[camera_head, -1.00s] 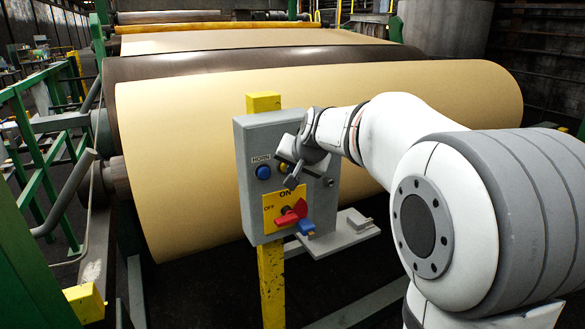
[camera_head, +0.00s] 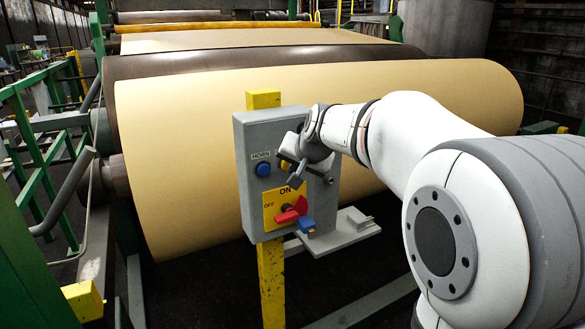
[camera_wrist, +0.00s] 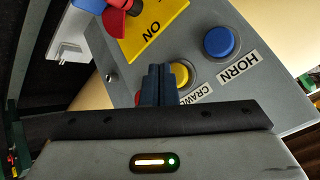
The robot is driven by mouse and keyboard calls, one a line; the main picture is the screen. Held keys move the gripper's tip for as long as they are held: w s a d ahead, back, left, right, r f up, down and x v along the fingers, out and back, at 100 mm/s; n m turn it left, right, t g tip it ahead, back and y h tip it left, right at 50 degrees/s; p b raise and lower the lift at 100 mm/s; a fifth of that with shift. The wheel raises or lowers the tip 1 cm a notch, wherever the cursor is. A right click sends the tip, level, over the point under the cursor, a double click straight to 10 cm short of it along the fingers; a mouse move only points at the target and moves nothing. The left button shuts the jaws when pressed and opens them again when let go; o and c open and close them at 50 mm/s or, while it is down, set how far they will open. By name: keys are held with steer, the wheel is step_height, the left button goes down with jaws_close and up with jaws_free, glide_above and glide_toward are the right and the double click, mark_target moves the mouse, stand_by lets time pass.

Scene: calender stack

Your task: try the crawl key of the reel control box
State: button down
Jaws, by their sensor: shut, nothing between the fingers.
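The grey reel control box (camera_head: 258,209) is mounted on a yellow post. Its round yellow crawl key (camera_wrist: 181,75) shows in the wrist view above the CRAWL label. My gripper (camera_wrist: 158,70) is shut and empty, with its dark fingertips over the left part of the crawl key in that view. Contact cannot be told. In the head view my gripper (camera_head: 296,181) is in front of the box's upper face and largely hides the crawl key. The blue horn key (camera_wrist: 220,42) is to the right of the crawl key in the wrist view.
A red switch handle (camera_head: 288,216) sits on a yellow ON/OFF plate below the keys, with a blue block (camera_head: 306,225) beside it. A grey shelf (camera_head: 345,236) projects at the box's right. A large tan roll (camera_head: 190,170) stands behind; green railings are at left.

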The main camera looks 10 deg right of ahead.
steer(key=shift+s, duration=0.1)
steer(key=s+b, duration=0.1)
steer(key=s+d, duration=0.1)
steer(key=s, duration=0.1)
steer(key=s+b, duration=0.1)
steer(key=shift+s+d+b, duration=0.3)
steer(key=shift+s, duration=0.05)
stand_by(0.6)
steer(key=s+f+n+g, duration=0.1)
steer(key=s+f+g, duration=0.1)
steer(key=s+f, duration=0.3)
steer(key=s+f+n+g+h, duration=0.1)
steer(key=s+f, duration=0.4)
steer(key=s, duration=0.7)
steer(key=s+f+n+g, duration=0.2)
steer(key=s+f, duration=0.3)
steer(key=s, duration=0.4)
steer(key=shift+s+d+f+n+g+h, duration=0.3)
steer(key=shift+d+f+n+h, duration=0.1)
steer(key=shift+n, duration=0.1)
